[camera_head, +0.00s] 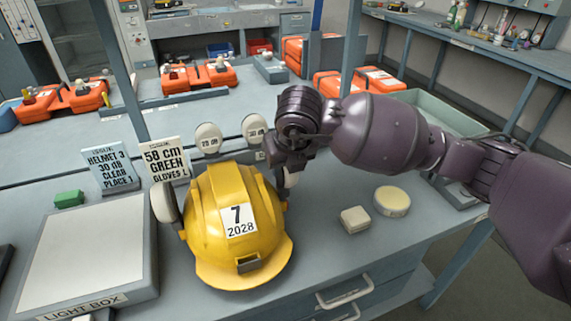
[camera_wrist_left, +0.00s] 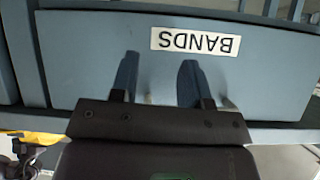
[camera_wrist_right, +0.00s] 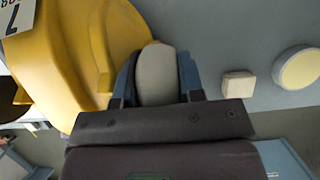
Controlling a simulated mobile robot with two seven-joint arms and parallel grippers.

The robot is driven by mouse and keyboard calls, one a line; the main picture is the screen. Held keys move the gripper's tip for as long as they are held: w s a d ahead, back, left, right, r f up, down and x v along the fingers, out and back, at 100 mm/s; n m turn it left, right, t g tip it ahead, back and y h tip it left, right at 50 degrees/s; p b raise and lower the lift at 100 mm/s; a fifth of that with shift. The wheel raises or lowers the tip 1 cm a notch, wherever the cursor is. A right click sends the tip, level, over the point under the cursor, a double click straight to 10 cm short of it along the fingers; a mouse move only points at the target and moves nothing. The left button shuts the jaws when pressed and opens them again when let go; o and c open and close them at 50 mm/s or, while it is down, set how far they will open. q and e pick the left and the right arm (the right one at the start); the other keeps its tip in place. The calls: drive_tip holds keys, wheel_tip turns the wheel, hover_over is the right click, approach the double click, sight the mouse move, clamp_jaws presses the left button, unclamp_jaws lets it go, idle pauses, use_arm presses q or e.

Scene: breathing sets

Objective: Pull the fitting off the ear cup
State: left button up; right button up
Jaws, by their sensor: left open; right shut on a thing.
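A yellow helmet (camera_head: 235,225) labelled "7 2028" sits on the bench with a pale ear cup (camera_head: 163,204) on its left side. My right gripper (camera_head: 284,166) is at the helmet's right side. In the right wrist view its fingers are shut on a pale, rounded ear cup (camera_wrist_right: 156,75) right beside the yellow shell (camera_wrist_right: 80,60). I cannot make out a separate fitting on this cup; the fingers and wrist hide part of it. My left gripper (camera_wrist_left: 158,80) is open and empty in front of a drawer marked "BANDS" (camera_wrist_left: 90,60), out of the head view.
A light box (camera_head: 90,250) lies left of the helmet. Sign cards (camera_head: 165,160) and two round discs on stands (camera_head: 209,138) stand behind it. A small pale block (camera_head: 355,219) and a round cream tub (camera_head: 392,201) lie to the right. Orange cases (camera_head: 65,100) stand farther back.

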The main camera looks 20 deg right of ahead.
use_arm(q)
drive_tip(key=shift+s+a+r+p, duration=0.15)
drive_tip(key=shift+s+r+p, duration=0.1)
drive_tip(key=shift+r+p, duration=0.2)
use_arm(e)
drive_tip(key=shift+r, duration=0.8)
use_arm(q)
drive_tip(key=shift+r, duration=0.15)
use_arm(e)
drive_tip(key=shift+r, duration=0.2)
drive_tip(key=shift+r, duration=0.4)
use_arm(q)
drive_tip(key=shift+w+r+p, duration=0.35)
drive_tip(key=shift+w+r, duration=0.3)
drive_tip(key=shift+r, duration=0.05)
use_arm(e)
drive_tip(key=shift+r, duration=0.2)
use_arm(q)
drive_tip(key=shift+s+r, duration=0.2)
drive_tip(key=shift+s, duration=0.15)
use_arm(e)
drive_tip(key=shift+r, duration=0.45)
use_arm(q)
drive_tip(key=shift+w, duration=0.2)
